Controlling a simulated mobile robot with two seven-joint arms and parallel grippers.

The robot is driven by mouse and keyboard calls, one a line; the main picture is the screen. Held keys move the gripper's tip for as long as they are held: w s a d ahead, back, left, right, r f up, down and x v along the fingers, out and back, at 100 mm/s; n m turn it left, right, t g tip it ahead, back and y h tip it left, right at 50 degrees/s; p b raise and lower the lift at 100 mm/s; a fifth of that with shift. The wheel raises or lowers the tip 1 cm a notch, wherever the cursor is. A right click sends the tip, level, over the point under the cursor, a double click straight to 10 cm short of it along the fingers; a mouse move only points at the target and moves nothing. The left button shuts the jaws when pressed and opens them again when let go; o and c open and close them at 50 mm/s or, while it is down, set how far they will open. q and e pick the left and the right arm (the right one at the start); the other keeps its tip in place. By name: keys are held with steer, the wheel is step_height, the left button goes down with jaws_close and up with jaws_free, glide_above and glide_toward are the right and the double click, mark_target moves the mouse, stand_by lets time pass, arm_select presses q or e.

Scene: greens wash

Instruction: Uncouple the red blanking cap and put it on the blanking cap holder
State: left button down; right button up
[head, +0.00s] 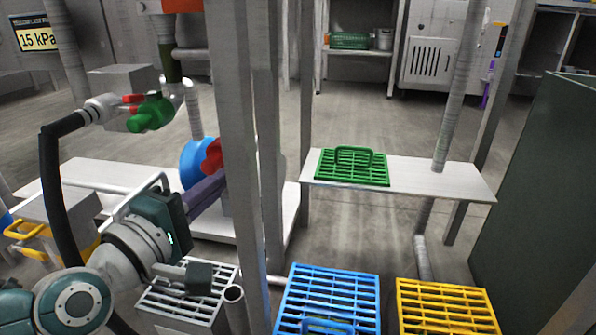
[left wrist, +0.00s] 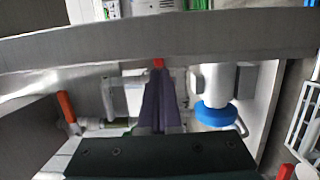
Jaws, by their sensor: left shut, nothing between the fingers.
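My left gripper (head: 218,184) reaches in from the lower left in the head view, its purple fingers pointing up and right toward a grey post that hides part of the tips. In the left wrist view the fingers (left wrist: 159,78) are together with nothing between them. A red part (head: 212,156), possibly the red blanking cap, shows just above the fingers, beside a blue round part (head: 194,165). A small red piece (left wrist: 158,63) shows just beyond the fingertips in the wrist view; contact cannot be told. I cannot make out the blanking cap holder. My right gripper is not in view.
A black hose (head: 50,185) runs up to a green coupling (head: 150,113) with red levers. A grey post (head: 241,150) stands close to my left gripper.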

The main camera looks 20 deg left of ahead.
arm_select(q)
steer(key=shift+w+a, duration=0.15)
steer(key=shift+w, duration=0.8)
steer(key=shift+w+d+n+y+p, duration=0.2)
steer(key=shift+d+n+y+p, duration=0.2)
steer(key=shift+d+y, duration=0.15)
steer(key=shift+w+d+n+y+p, duration=0.2)
steer(key=shift+d+n+y+p, duration=0.15)
steer(key=shift+y, duration=0.2)
steer(key=shift+s, duration=0.1)
